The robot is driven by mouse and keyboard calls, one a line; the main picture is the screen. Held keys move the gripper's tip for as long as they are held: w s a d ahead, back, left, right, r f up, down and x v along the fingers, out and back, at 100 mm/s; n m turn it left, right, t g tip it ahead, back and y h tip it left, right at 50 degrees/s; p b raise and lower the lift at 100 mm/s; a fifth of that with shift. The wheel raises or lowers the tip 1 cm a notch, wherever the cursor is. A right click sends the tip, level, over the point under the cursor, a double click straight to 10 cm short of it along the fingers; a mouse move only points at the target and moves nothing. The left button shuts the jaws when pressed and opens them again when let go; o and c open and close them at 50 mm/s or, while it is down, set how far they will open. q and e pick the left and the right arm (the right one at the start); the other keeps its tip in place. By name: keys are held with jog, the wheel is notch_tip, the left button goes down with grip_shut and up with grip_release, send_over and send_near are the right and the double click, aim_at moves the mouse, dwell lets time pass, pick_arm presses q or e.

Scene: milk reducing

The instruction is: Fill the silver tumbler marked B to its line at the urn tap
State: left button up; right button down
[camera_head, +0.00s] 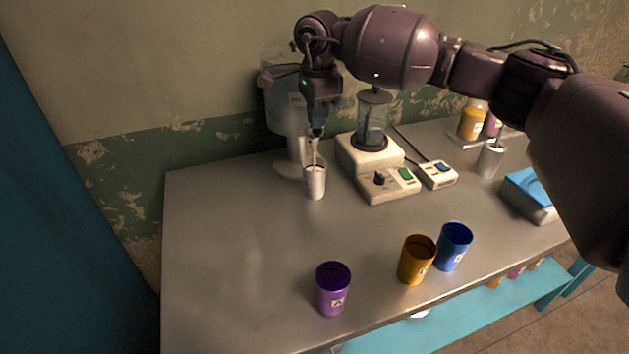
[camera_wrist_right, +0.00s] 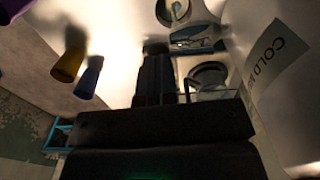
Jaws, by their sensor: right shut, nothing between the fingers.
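A silver tumbler (camera_head: 315,183) stands upright on the grey table, below the tap of the urn (camera_head: 281,95). It has a small mark on its side that I cannot read. A thin pale streak (camera_head: 315,153) runs from the tap area down into its mouth; the liquid level inside is not clear. My right gripper (camera_head: 317,132) is shut and empty, pointing down at the urn tap just above the tumbler. Whether it touches the tap is hidden. The urn's COLD label (camera_wrist_right: 275,58) shows close by in the right wrist view. My left gripper is out of view.
A stirrer base (camera_head: 368,152) with a glass vessel (camera_head: 371,120) stands right of the tumbler. Purple (camera_head: 333,289), orange (camera_head: 416,260) and blue (camera_head: 453,247) cups stand near the front edge. Another silver cup (camera_head: 490,159) is at the right. The table's left front is clear.

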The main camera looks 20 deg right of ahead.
jog(key=shift+r+p, duration=1.1)
jog(key=shift+r, duration=2.5)
jog(key=shift+f, duration=0.1)
